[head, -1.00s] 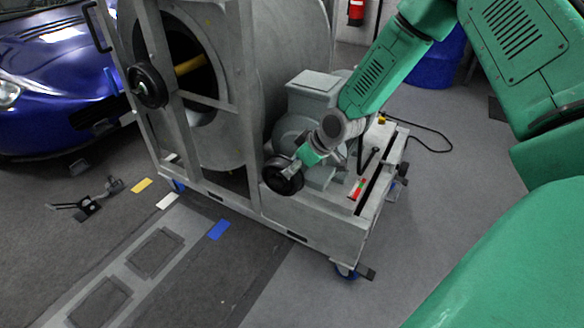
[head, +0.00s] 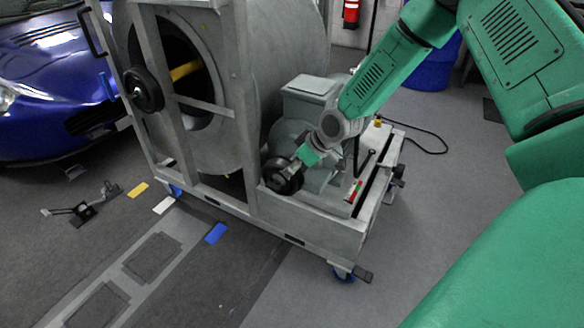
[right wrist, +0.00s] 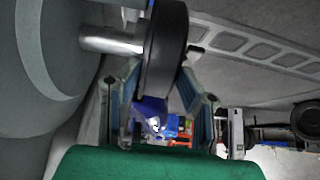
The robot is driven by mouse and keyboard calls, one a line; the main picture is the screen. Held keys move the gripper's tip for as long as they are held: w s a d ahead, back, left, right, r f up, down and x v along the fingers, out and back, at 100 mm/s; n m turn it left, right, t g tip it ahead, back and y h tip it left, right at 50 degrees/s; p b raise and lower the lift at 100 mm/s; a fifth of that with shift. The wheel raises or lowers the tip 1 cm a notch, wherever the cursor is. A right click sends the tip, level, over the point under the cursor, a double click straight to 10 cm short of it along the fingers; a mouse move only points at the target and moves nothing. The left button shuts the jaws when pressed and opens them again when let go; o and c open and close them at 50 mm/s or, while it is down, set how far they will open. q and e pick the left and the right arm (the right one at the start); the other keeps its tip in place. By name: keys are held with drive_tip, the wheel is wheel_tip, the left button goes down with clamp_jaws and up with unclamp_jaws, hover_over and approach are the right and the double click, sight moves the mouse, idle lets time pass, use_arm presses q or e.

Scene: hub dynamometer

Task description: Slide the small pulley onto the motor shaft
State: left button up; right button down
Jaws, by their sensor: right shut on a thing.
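The small pulley (head: 283,177) is a black disc at the front of the grey motor (head: 309,105), low on the cart. My right gripper (head: 296,166) is shut on it, reaching in from the upper right. In the right wrist view the pulley (right wrist: 165,50) stands edge-on between the two fingers (right wrist: 165,105). The silver motor shaft (right wrist: 108,39) comes from the left out of the grey motor housing and meets the pulley's left face. The bore is hidden, so I cannot tell how far the shaft sits inside. My left gripper is out of view.
A large grey drum (head: 210,130) in a metal frame (head: 238,90) stands left of the motor, with a black wheel (head: 144,88) on the frame. A red-and-green-marked tool (head: 354,191) lies on the cart deck. A blue car (head: 60,85) is at left.

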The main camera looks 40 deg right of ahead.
drive_tip(key=shift+w+d, duration=0.15)
drive_tip(key=shift+d, duration=0.1)
idle(0.5)
drive_tip(key=c, duration=1.2)
unclamp_jaws()
drive_tip(key=shift+o, duration=0.9)
drive_tip(key=shift+d+f, duration=0.1)
drive_tip(key=o, duration=0.3)
drive_tip(key=p+v, duration=0.7)
drive_tip(key=p, duration=0.1)
drive_tip(key=shift+s+r, duration=0.2)
drive_tip(key=shift+r, duration=0.05)
